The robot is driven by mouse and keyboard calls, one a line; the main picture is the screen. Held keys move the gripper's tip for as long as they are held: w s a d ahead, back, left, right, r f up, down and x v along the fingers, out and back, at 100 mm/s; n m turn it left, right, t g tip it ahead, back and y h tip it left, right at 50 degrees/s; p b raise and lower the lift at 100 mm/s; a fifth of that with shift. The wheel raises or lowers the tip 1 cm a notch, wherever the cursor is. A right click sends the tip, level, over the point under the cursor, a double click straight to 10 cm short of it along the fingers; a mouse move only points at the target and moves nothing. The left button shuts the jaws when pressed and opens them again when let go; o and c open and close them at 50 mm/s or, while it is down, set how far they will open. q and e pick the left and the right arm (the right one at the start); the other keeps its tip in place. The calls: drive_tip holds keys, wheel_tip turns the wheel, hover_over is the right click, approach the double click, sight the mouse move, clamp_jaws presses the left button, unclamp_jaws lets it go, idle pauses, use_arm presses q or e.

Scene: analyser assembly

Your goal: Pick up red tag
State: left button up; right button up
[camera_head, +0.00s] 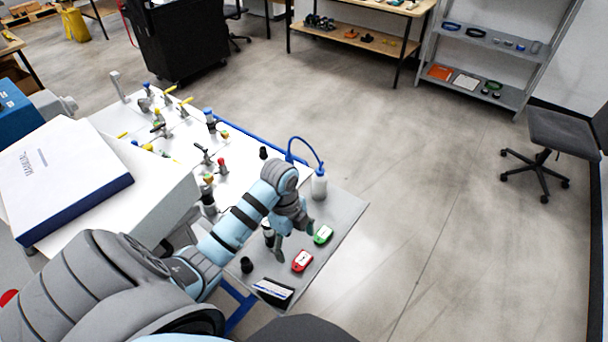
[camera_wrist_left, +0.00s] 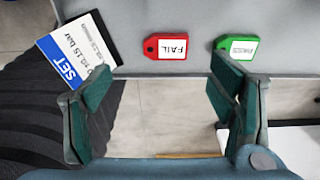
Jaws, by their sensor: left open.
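The red tag (camera_head: 302,260) lies flat on the grey tabletop near its front right edge. In the left wrist view the red tag (camera_wrist_left: 166,48) reads "FAIL" and sits at the top middle, ahead of the fingers. My left gripper (camera_head: 276,245) hangs over the table, up and to the left of the red tag in the head view. In the left wrist view its two fingers (camera_wrist_left: 158,108) are spread wide with nothing between them. My right gripper does not show.
A green tag (camera_head: 323,235) lies near the red one. A "SET" card (camera_wrist_left: 78,52) lies on the other side. A white bottle with a blue tube (camera_head: 319,186) and a black knob (camera_head: 247,265) also stand on the grey tabletop (camera_head: 345,213). Valves fill the white panel behind.

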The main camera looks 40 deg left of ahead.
sight(301, 261)
use_arm(q)
drive_tip(key=f, duration=0.3)
drive_tip(key=shift+s+d, duration=0.25)
drive_tip(key=f, duration=0.2)
drive_tip(key=w+f+b, duration=0.1)
drive_tip(key=d+f, duration=0.1)
drive_tip(key=f, duration=0.1)
drive_tip(key=shift+w+f, duration=0.3)
drive_tip(key=shift+s+r, duration=0.1)
drive_tip(key=shift+s, duration=0.05)
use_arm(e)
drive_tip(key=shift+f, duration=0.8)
use_arm(q)
drive_tip(key=shift+c, duration=0.9)
drive_tip(key=c, duration=0.8)
